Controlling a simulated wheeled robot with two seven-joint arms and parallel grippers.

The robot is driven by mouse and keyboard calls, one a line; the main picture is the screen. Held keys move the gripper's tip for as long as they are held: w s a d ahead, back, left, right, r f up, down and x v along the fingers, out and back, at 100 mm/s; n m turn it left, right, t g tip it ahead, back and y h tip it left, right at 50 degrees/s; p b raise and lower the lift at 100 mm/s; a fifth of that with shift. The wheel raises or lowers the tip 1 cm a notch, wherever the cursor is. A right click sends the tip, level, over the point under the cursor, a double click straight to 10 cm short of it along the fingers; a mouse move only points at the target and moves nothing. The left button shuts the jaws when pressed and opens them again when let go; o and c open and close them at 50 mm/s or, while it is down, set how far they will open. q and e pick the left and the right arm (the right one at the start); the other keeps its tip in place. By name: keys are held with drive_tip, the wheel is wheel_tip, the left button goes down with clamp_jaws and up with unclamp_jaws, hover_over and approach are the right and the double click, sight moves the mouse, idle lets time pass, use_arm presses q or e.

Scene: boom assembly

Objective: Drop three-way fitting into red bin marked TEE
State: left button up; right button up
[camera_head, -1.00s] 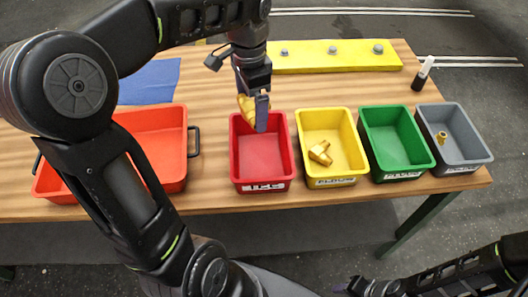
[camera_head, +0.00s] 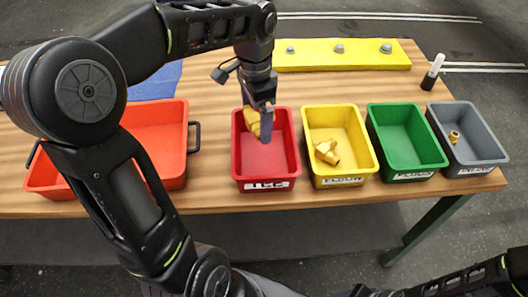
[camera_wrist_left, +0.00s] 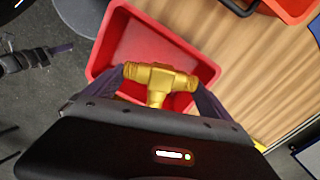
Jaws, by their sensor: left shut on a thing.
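The brass three-way fitting (camera_head: 251,120) is held in my left gripper (camera_head: 264,127), which is shut on it above the back part of the red bin (camera_head: 266,186). The bin's white front label reads like TEE. In the left wrist view the T shape of the fitting (camera_wrist_left: 160,78) shows between the fingers, with the red bin (camera_wrist_left: 100,55) below it. In the head view the fingers partly cover the fitting. My right arm shows at the bottom right, and its gripper is too cut off to judge.
A yellow bin (camera_head: 318,117) with a brass fitting (camera_head: 327,152), an empty green bin (camera_head: 405,145) and a grey bin (camera_head: 470,140) with a small brass part stand to the right. An orange tray (camera_head: 160,140) is left.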

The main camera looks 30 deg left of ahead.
use_arm(q)
drive_tip(key=o, duration=1.3)
drive_tip(key=shift+r, duration=0.55)
wheel_tip(320, 180, up, 4)
drive_tip(key=shift+r+p, duration=0.5)
drive_tip(key=shift+r, duration=0.4)
drive_tip(key=shift+r+p, duration=0.45)
drive_tip(key=shift+r, duration=0.1)
drive_tip(key=shift+f, duration=0.1)
